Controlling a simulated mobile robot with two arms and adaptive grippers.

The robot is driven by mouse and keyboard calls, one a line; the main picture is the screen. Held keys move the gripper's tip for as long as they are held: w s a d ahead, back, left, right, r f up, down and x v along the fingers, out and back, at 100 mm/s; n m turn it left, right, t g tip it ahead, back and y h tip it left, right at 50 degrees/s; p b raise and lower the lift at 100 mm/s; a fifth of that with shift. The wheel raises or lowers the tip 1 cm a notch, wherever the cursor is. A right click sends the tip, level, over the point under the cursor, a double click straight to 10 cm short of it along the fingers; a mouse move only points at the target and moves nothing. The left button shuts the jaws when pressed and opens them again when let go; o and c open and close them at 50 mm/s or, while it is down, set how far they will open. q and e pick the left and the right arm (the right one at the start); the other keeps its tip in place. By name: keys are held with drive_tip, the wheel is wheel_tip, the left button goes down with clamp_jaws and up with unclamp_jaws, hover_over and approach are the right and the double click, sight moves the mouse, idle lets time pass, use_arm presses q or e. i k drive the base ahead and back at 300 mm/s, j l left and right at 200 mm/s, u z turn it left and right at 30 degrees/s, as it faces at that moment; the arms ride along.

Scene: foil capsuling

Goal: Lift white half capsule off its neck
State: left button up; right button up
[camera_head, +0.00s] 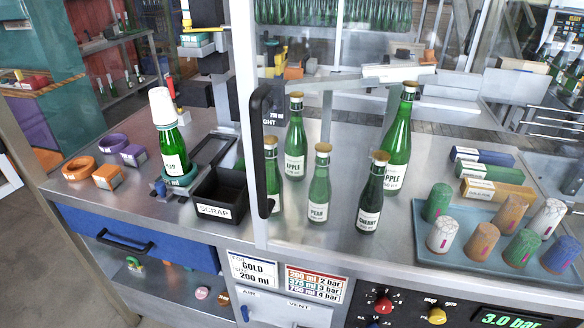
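A white capsule (162,106) sits over the neck of a green bottle (172,153) at the left, its wide closed-looking end up. It looks slightly tilted, and the bottle's neck and mouth are hidden inside it. The bottle stands upright in a green ring holder (180,177) on the steel bench. Neither of my grippers is in view, and nothing is seen touching the capsule.
A black scrap bin (220,187) stands just right of the bottle. A framed clear guard with a black handle (259,150) rises beyond it. Several bottles stand behind it, and a blue tray (470,262) holds several capsules. Coloured rings (78,167) lie left.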

sight(165, 118)
drive_tip(key=i+j+z, duration=0.1)
drive_tip(key=j, duration=0.3)
drive_tip(key=i+j, duration=0.15)
drive_tip(key=j, duration=0.25)
drive_tip(key=i+j+z, duration=0.15)
drive_tip(key=j, duration=0.3)
